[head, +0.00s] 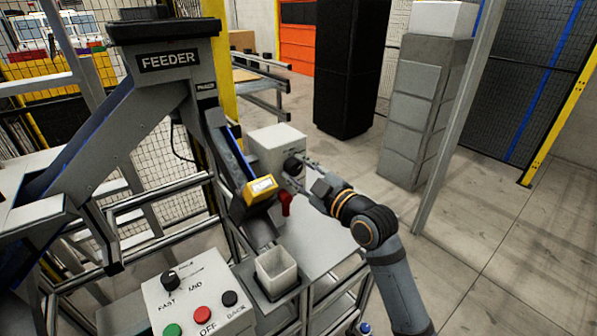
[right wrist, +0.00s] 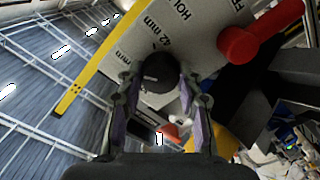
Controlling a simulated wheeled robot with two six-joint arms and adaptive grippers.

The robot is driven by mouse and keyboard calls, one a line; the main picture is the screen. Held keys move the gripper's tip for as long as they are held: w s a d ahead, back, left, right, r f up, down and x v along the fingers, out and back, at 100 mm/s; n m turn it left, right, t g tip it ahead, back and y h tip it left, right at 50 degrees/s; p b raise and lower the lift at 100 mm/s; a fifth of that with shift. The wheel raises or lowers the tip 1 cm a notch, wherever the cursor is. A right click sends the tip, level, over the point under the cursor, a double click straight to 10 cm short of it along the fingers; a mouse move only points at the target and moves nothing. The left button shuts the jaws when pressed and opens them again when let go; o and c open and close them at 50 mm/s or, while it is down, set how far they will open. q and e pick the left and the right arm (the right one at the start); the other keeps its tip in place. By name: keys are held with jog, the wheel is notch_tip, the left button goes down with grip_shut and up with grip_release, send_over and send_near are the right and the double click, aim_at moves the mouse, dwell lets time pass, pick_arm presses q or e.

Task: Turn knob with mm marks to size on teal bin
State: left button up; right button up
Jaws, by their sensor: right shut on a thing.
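A black knob (head: 293,165) sits on the face of a light grey box beside the feeder chute. My right gripper (head: 301,173) is at this knob, shut on it. In the right wrist view the round knob (right wrist: 160,72) lies between the two fingertips. The grey panel (right wrist: 190,28) around it carries the mark "42 mm" and part of a word, "HOL"; other marks are cut off or hidden. I cannot make out a pointer on the knob. No teal bin can be made out; a whitish bin (head: 276,270) stands below the chute. My left gripper is not in view.
A red lever (head: 286,203) hangs just below the knob; it is close to my fingers in the right wrist view (right wrist: 250,42). A yellow "PUSH" block (head: 260,189) is at the chute end. A control box (head: 193,290) with buttons stands at front left. Floor at right is clear.

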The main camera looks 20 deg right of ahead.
jog(key=o, duration=1.2)
jog(key=shift+c, duration=0.2)
notch_tip(320, 180, up, 10)
